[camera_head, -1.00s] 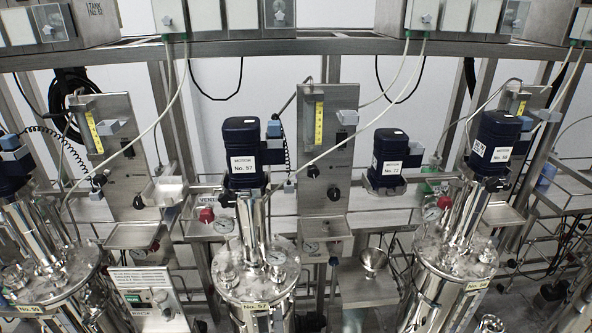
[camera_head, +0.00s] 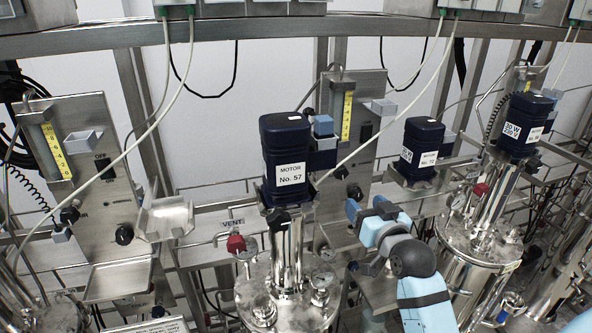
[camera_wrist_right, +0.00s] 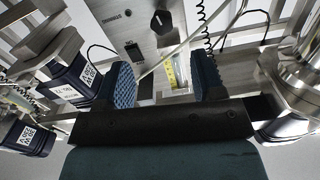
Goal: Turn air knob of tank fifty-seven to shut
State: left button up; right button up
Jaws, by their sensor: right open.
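Motor No. 57 (camera_head: 286,160) stands on the steel lid of its tank (camera_head: 290,297) in the middle of the head view. Just right of it is a steel panel with a yellow-scaled gauge (camera_head: 347,116) and a black knob (camera_head: 354,192). I cannot read which knob is the air one. My right gripper (camera_head: 366,207) is open and empty, in front of this panel's lower part. The wrist view looks upside down, with the panel's knob (camera_wrist_right: 161,21) beyond the fingers (camera_wrist_right: 165,82), apart from them. The knob's setting is too small to tell. My left gripper is not in view.
A red valve handle (camera_head: 235,242) is by the VENT label. Another panel (camera_head: 85,165) with a tray stands at left. Thin white hoses hang across the space.

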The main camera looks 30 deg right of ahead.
aim_at(343, 174)
jog(key=x, duration=0.4)
jog(key=r+p+x, duration=0.1)
jog(key=x, duration=0.3)
jog(key=p+x, duration=0.1)
jog(key=x, duration=0.4)
jog(key=shift+r, duration=0.2)
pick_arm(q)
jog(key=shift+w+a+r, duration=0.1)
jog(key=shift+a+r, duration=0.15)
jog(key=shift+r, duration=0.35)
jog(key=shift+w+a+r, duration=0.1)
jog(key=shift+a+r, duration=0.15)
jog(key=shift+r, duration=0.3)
pick_arm(e)
jog(key=shift+w+d+f, duration=0.1)
jog(key=shift+w+d, duration=0.05)
jog(key=shift+w, duration=0.45)
